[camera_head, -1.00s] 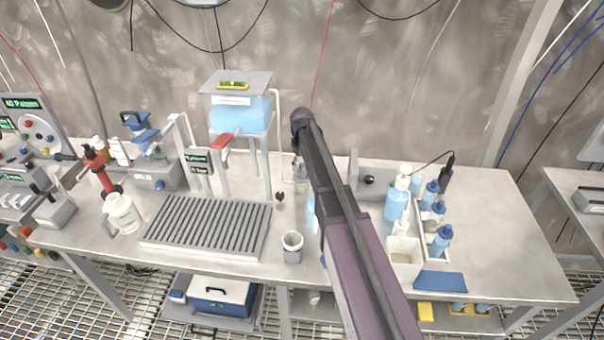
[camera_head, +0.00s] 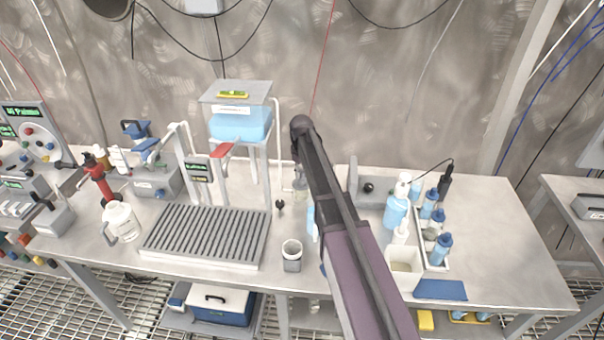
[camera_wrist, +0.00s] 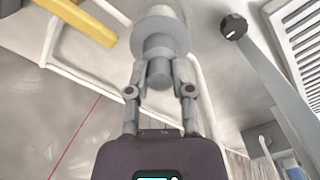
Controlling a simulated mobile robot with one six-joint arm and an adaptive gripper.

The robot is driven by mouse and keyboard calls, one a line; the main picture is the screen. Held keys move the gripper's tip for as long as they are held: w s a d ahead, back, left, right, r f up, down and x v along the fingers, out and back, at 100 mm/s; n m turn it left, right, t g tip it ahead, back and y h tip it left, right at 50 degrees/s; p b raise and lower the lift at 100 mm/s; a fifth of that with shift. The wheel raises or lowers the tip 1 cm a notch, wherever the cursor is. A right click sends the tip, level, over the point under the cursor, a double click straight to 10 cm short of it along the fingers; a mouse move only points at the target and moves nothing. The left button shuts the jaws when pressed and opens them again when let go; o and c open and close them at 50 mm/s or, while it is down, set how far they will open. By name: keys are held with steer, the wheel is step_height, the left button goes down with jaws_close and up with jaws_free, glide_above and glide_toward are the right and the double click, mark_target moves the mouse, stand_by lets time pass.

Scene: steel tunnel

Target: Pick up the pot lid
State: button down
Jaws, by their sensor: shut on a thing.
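In the wrist view my gripper (camera_wrist: 160,80) has its two fingers closed on the short grey knob of a round grey piece, which I take to be the pot lid (camera_wrist: 160,40). The lid's disc flares out beyond the fingertips. A pale, rounded body shows beyond the disc at the top edge; I cannot tell whether it touches the lid. In the head view my dark arm reaches over the bench, and it hides my gripper and the lid. I cannot make out the pot for certain.
The steel bench (camera_head: 497,240) holds a ribbed tray (camera_head: 205,236), a small grey cup (camera_head: 291,257), a glass jug (camera_head: 122,222) and a stand with a blue tank (camera_head: 240,125). Several bottles stand in a rack (camera_head: 446,255) at the right. The bench's right end is clear.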

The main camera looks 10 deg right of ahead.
steer(key=shift+r+p, duration=4.65)
steer(key=shift+r, duration=0.15)
step_height(320, 180, up, 6)
steer(key=p, duration=0.6)
glide_above(302, 171)
steer(key=shift+a+r, duration=0.1)
